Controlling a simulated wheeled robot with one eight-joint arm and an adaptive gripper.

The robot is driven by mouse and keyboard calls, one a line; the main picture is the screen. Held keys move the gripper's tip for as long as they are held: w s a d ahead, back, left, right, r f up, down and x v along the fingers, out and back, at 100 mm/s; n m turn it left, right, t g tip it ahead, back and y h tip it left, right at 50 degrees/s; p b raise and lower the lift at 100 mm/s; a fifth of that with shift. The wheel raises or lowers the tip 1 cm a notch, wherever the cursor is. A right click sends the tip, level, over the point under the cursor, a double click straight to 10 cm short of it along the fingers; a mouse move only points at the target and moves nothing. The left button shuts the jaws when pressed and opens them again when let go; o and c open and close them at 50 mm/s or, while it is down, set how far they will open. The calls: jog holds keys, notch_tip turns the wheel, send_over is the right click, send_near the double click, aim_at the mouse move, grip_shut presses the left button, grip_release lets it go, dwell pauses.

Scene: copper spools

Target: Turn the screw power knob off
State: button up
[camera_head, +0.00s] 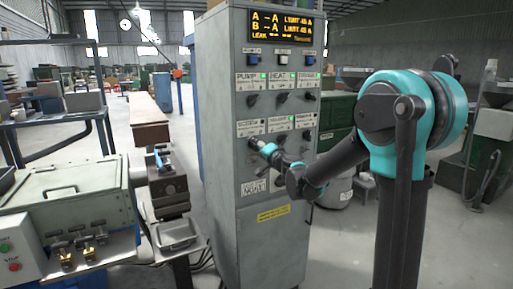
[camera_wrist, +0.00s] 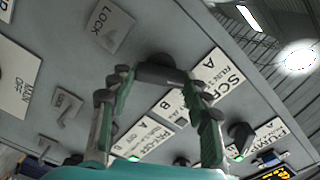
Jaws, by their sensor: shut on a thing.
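The grey control cabinet (camera_head: 225,190) stands upright in the middle of the head view, with rows of dark knobs under white labels. The SCREW label (camera_head: 250,128) is at the left of the lower row; it also shows in the wrist view (camera_wrist: 222,76). My gripper (camera_head: 261,146) reaches the panel just under that label and hides most of the knob there. In the wrist view my gripper's two fingers (camera_wrist: 158,80) are closed around the dark screw power knob (camera_wrist: 158,70), one on each side. The knob's exact angle is hard to read.
Neighbouring knobs (camera_head: 281,140) sit close to the right, with other knobs (camera_head: 252,99) above. A LOCK label (camera_wrist: 110,25) is beside the held knob. A lit display (camera_head: 282,25) tops the cabinet. A grey bench with clamps (camera_head: 70,195) stands at left.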

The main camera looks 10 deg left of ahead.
jog(key=m, duration=0.5)
jog(key=shift+m, duration=0.3)
dwell(0.4)
jog(key=o, duration=1.2)
jog(key=shift+c, duration=0.2)
